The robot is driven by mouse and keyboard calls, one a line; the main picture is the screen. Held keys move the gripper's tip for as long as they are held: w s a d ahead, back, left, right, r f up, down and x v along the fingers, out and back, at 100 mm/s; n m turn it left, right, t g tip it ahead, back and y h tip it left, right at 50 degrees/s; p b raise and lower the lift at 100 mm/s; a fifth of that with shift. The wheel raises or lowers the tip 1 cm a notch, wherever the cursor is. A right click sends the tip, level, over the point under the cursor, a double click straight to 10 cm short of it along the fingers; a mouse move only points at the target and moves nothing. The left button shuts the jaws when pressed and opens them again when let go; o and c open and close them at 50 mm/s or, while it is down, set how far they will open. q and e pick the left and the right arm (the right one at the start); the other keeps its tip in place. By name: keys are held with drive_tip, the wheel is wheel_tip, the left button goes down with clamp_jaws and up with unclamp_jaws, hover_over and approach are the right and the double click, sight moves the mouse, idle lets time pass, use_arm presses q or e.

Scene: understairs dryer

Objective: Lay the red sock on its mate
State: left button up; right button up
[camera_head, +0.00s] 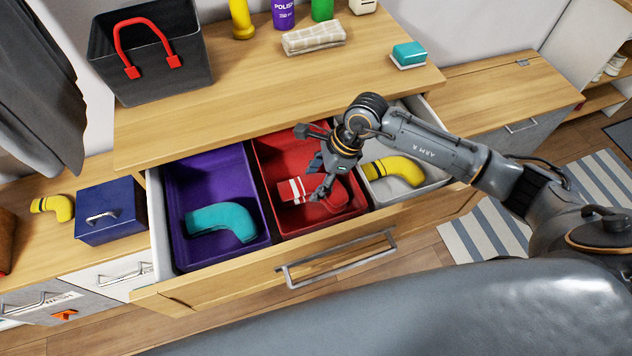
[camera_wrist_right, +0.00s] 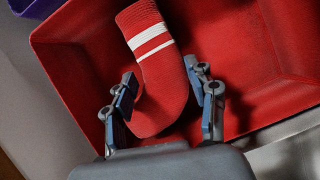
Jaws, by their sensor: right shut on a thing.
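A red sock with two white stripes (camera_head: 292,191) is in the red bin (camera_head: 272,152) of the open drawer. In the right wrist view the red sock (camera_wrist_right: 165,88) lies between the two fingers of my right gripper (camera_wrist_right: 160,82), its striped cuff pointing away from the palm. My right gripper (camera_head: 314,163) reaches down into the red bin and is shut on the sock. I see only one red sock clearly; whether a second lies under it I cannot tell. My left gripper is not in view.
A purple bin (camera_head: 179,176) holds a teal sock (camera_head: 222,220). A light bin at the drawer's right holds a yellow sock (camera_head: 398,169). Another yellow sock (camera_head: 56,206) lies by a blue box (camera_head: 110,212).

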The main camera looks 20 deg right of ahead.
drive_tip(key=shift+f+b, duration=0.4)
drive_tip(key=shift+f, duration=0.05)
drive_tip(key=o, duration=1)
drive_tip(key=shift+r, duration=0.1)
drive_tip(key=shift+r+p, duration=0.25)
drive_tip(key=shift+p, duration=0.1)
drive_tip(key=shift+r+p, duration=0.4)
drive_tip(key=shift+p, duration=0.05)
drive_tip(key=b+v, duration=0.1)
drive_tip(key=v, duration=1)
drive_tip(key=shift+d+r+b, duration=0.15)
drive_tip(key=shift+r+b, duration=0.05)
drive_tip(key=shift+b, duration=0.15)
